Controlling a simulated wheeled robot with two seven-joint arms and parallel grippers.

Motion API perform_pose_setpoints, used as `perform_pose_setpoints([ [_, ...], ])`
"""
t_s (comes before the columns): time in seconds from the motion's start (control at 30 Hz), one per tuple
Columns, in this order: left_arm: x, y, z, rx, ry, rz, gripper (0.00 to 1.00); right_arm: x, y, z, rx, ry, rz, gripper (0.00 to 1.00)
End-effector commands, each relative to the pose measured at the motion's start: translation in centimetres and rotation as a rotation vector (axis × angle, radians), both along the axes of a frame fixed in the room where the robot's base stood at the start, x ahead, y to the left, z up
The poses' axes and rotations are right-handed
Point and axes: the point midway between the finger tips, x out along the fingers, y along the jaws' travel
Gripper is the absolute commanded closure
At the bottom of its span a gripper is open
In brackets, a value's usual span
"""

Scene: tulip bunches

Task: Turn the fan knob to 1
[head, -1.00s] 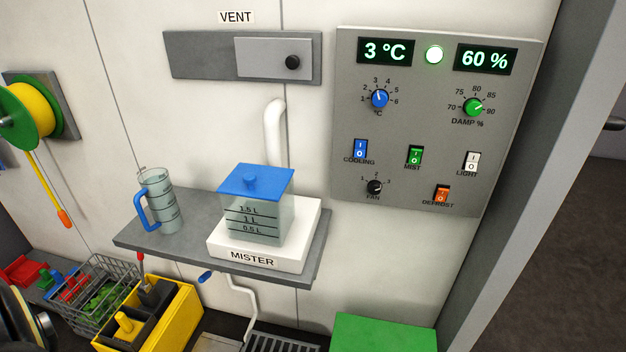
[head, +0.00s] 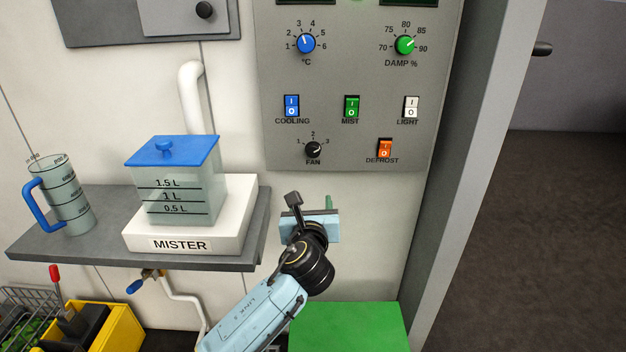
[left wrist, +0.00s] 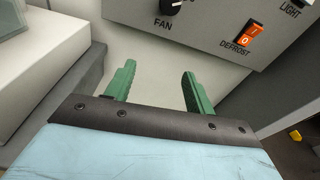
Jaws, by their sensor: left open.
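The fan knob (head: 313,149) is a small black dial low on the left of the grey control panel, marked 1, 2 and 3. Its white mark seems to point right, towards 3. The knob also shows at the top edge of the left wrist view (left wrist: 170,6), partly cut off. My left gripper (head: 316,210) is below the panel, under the knob and apart from it. In the left wrist view its two green fingers (left wrist: 157,75) are spread with nothing between them. My right gripper is not in view.
The orange defrost switch (head: 385,148) is right of the knob, and the blue cooling switch (head: 291,105) is above it. The mister (head: 180,190) stands on a grey shelf (head: 40,250) at left. A green box top (head: 350,330) lies below.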

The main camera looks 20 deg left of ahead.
Motion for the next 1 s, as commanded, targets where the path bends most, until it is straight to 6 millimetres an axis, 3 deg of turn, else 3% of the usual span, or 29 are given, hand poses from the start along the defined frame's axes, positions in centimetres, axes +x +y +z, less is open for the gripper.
perform_pose_setpoints([
  [0.1,-0.1,-0.2,3.7,0.130,-0.059,0.011,0.46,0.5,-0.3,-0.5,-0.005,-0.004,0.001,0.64],
  [0.2,-0.1,-0.2,5.0,0.177,-0.076,0.018,0.46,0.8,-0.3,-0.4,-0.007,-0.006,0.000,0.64],
  [0.47,3.0,0.7,5.2,0.186,-0.077,0.020,0.46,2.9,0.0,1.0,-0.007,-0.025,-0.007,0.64],
  [1.0,10.7,2.9,5.1,0.183,-0.076,0.018,0.46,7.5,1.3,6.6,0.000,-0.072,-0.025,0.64],
])
